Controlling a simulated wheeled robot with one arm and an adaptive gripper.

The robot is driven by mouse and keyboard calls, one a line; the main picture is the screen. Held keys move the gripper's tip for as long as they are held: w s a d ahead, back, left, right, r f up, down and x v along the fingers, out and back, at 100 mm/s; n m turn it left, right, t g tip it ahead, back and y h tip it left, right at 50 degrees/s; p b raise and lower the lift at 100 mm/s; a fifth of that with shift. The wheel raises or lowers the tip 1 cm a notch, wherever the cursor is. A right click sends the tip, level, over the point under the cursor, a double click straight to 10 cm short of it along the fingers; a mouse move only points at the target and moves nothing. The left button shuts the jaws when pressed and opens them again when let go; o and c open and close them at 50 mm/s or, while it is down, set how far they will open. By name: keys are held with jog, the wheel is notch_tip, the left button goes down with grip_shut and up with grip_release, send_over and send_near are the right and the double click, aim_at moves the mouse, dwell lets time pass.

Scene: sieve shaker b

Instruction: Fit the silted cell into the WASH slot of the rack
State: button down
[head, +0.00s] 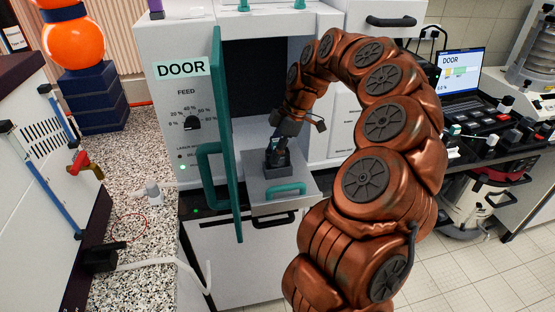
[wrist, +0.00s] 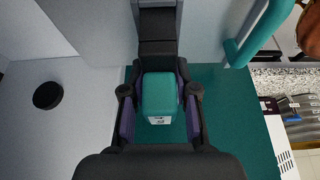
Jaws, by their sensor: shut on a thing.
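My gripper (head: 279,150) points down over the pulled-out grey tray (head: 256,196) beside the open door. In the wrist view my gripper (wrist: 160,108) is shut on a small teal-topped block (wrist: 160,92) with a white label on its near face. The block sits between the purple finger pads. I take it for the cell, but no silt can be made out. In the head view the fingers largely hide it. No WASH marking or rack can be made out.
The teal door (head: 222,120) stands open left of my gripper, its handle (head: 209,175) jutting left. A dark cavity opens behind. A speckled counter (head: 120,170) lies left; a laptop (head: 458,72) stands right.

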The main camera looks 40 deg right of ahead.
jog(key=shift+r, duration=0.1)
notch_tip(320, 180, up, 9)
jog(key=b, duration=0.2)
jog(key=shift+f+b, duration=0.2)
jog(key=shift+b, duration=0.2)
jog(key=shift+r, duration=0.6)
